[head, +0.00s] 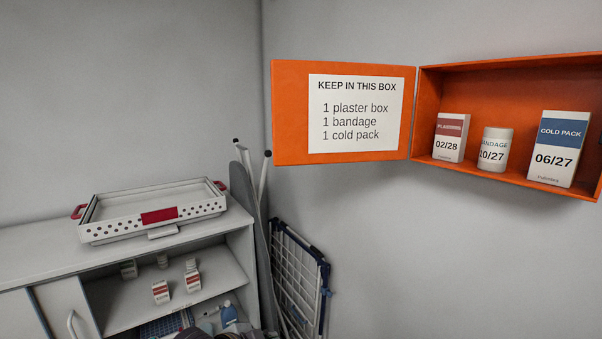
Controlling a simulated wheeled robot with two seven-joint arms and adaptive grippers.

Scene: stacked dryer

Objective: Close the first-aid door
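The orange first-aid box (480,80) hangs on the wall at the right and is open. Its orange door (290,115) is swung out to the left, with a white list on its inner face naming 1 plaster box, 1 bandage and 1 cold pack. Inside stand a plasters box (450,138) marked 02/28, a white bandage tub (495,150) marked 10/27, and a cold pack box (558,148) marked 06/27. All three are upright. Neither of my grippers is clearly visible in the head view.
A white cabinet (20,264) at the left carries a white perforated tray (105,232) with red handles. Its open shelf (130,312) holds several small boxes and containers. An ironing board (242,195) and a folded drying rack (300,280) lean in the corner. The space below the box looks clear.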

